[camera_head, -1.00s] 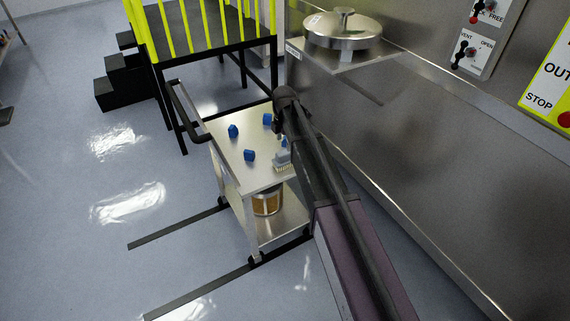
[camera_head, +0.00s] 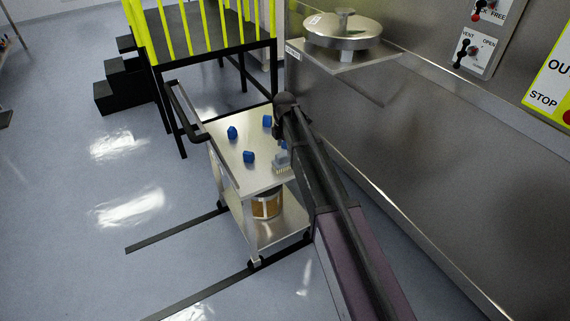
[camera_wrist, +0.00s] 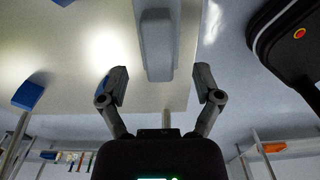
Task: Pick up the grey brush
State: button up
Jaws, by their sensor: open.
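The grey brush (camera_head: 282,159) lies on the top of the steel cart (camera_head: 238,176), near its right edge, with pale bristles showing. My arm partly covers that area in the head view, and my gripper is hidden there. In the wrist view the grey brush (camera_wrist: 157,40) appears as a long grey block at the top centre. My gripper (camera_wrist: 161,84) is open and empty, with one finger on each side of the brush's line. The brush lies ahead of the fingertips, and no contact shows.
Several blue pieces (camera_head: 249,157) stand on the cart top; one blue piece (camera_wrist: 28,95) shows left in the wrist view. A steel wall (camera_head: 440,150) runs close along the right. A round lid (camera_head: 342,32) sits on a shelf above. A container (camera_head: 266,205) stands on the cart's lower shelf.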

aim_at(285, 153)
jog(key=shift+w+d+f+b, duration=0.1)
jog(key=shift+f+b, duration=1.45)
jog(key=shift+f, duration=0.25)
grip_shut()
